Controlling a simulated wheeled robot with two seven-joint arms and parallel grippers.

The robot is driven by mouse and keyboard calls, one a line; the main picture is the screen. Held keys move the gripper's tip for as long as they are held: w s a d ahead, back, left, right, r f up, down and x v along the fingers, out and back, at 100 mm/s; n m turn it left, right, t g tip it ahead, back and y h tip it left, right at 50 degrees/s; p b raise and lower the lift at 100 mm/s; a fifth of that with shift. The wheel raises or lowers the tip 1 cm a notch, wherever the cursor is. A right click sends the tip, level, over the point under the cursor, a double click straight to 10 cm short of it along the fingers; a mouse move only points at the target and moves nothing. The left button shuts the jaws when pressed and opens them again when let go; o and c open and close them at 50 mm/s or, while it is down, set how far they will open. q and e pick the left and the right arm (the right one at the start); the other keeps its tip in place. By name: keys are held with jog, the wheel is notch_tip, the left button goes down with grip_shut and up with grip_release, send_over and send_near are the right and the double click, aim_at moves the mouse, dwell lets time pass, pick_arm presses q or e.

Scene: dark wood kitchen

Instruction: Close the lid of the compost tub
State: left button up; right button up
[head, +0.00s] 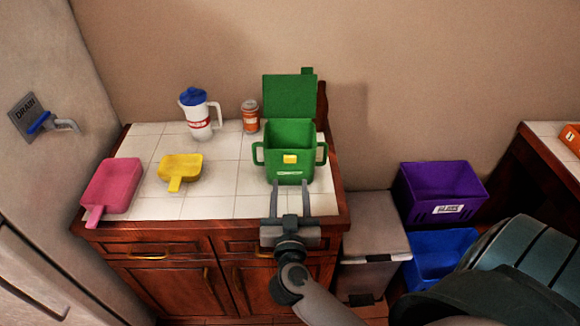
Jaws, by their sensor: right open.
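The green compost tub (290,166) stands upright on the white tiled counter, near its right end. Its green lid (289,96) is open and stands up at the back of the tub. I cannot tell whether the fingertips touch the tub. My left gripper is not in view.
A yellow scoop (180,169), a pink dustpan (112,187), a white pitcher (200,118) with a blue lid and an orange jar (250,117) share the counter (214,179). Purple (442,181) and blue (436,257) bins stand to the right. A wall tap (55,124) is at left.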

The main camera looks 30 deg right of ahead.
aim_at(290, 162)
jog(key=p+x, duration=0.1)
jog(key=x, duration=0.6)
jog(key=shift+w+d, duration=0.1)
jog(key=shift+w, duration=0.05)
jog(key=shift+c, duration=0.6)
grip_shut()
